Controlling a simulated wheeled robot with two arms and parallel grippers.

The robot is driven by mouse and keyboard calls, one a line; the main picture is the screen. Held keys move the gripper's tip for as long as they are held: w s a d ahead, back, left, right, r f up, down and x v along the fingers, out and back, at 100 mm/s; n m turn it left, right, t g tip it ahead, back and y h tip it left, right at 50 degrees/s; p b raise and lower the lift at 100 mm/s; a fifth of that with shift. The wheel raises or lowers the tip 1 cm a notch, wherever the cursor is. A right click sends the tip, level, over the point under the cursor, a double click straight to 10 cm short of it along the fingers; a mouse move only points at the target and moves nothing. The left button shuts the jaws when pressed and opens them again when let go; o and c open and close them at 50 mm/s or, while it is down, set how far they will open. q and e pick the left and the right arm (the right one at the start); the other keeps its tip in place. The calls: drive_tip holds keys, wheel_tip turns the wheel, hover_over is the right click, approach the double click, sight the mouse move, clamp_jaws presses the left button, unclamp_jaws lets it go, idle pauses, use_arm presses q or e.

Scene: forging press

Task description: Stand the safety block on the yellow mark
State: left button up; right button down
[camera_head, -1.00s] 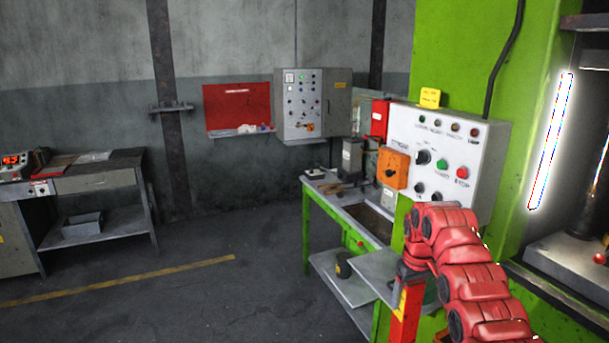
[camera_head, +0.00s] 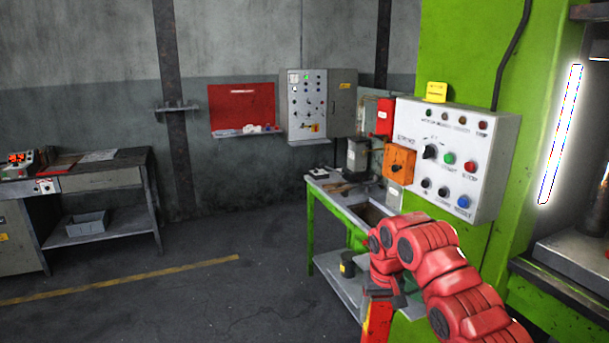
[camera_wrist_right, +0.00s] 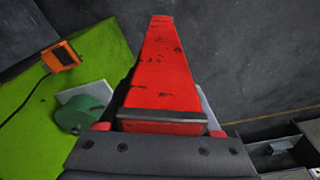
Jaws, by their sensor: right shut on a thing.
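The safety block (camera_head: 376,322) is a long red bar with a yellow patch, at the bottom of the head view right of centre. My right gripper (camera_head: 384,297) is shut on it, and the block hangs below, its lower end cut off by the frame. In the right wrist view the scuffed red block (camera_wrist_right: 162,65) stretches away from the gripper (camera_wrist_right: 162,124), between its fingers. I cannot make out a yellow mark for standing the block; a yellow line (camera_head: 130,281) runs along the floor at left. My left gripper is not in view.
A green bench (camera_head: 312,235) with a lower shelf stands behind the block. A grey workbench (camera_head: 100,178) is at far left. The floor between is free.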

idle(0.5)
drive_tip(key=shift+d, duration=0.15)
drive_tip(key=shift+w+d+r, duration=0.15)
drive_tip(key=shift+w+r, duration=0.05)
drive_tip(key=w+d+r+n+p, duration=0.1)
drive_tip(key=w+d+n+p, duration=0.1)
drive_tip(key=d, duration=0.4)
drive_tip(key=w+d+r+n+p, duration=0.2)
drive_tip(key=d, duration=0.5)
drive_tip(key=shift+d+r+n+y+p, duration=0.15)
drive_tip(key=shift+d+n+y+p, duration=0.05)
drive_tip(key=shift+n+y+p, duration=0.1)
